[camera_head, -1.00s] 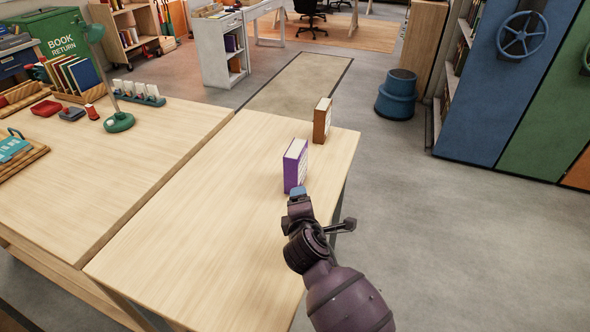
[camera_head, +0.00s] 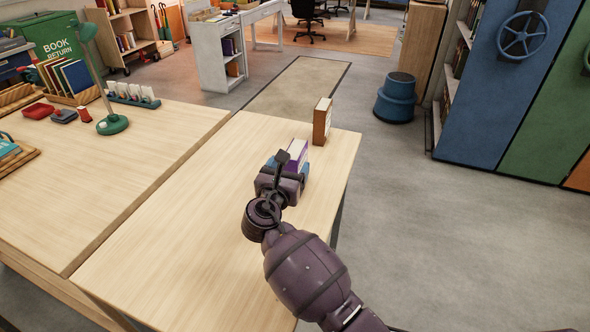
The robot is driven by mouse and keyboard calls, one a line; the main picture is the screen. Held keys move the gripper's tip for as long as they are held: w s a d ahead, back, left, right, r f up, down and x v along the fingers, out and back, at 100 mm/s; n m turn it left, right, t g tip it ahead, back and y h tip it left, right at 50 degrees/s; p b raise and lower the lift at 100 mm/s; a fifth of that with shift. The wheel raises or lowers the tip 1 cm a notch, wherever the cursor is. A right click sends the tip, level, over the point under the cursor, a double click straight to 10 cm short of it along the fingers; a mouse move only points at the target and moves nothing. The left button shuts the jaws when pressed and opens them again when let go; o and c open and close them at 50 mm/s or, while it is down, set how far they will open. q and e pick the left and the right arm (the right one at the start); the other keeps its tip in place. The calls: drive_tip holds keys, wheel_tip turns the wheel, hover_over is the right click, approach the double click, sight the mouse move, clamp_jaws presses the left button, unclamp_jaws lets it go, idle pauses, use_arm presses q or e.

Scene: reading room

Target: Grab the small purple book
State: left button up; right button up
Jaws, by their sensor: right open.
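The small purple book (camera_head: 298,148) stands upright on the light wooden table (camera_head: 190,235), its pale page edges facing up. My right gripper (camera_head: 287,165) is at the near side of the book, with blue fingertips to the left and right of it. The gripper is open, and its body hides the lower part of the book. I cannot tell whether a finger touches the book. My left gripper is out of view.
A brown book (camera_head: 321,122) stands upright just behind the purple one, near the table's right edge. A second table at left holds a green lamp (camera_head: 112,124), a red cup (camera_head: 83,114) and a book rack (camera_head: 72,82). The table's middle is clear.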

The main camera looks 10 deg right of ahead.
sight(292, 153)
drive_tip(key=shift+w+d, duration=0.3)
drive_tip(key=shift+w, duration=0.15)
drive_tip(key=x, duration=0.2)
drive_tip(key=b+x, duration=0.1)
drive_tip(key=x, duration=0.1)
drive_tip(key=shift+w+a+f, duration=0.15)
drive_tip(key=shift+a+f, duration=0.05)
drive_tip(key=shift+a, duration=0.15)
drive_tip(key=shift+w+d+r, duration=0.15)
drive_tip(key=shift+w+d, duration=0.2)
drive_tip(key=shift+w, duration=0.2)
clamp_jaws()
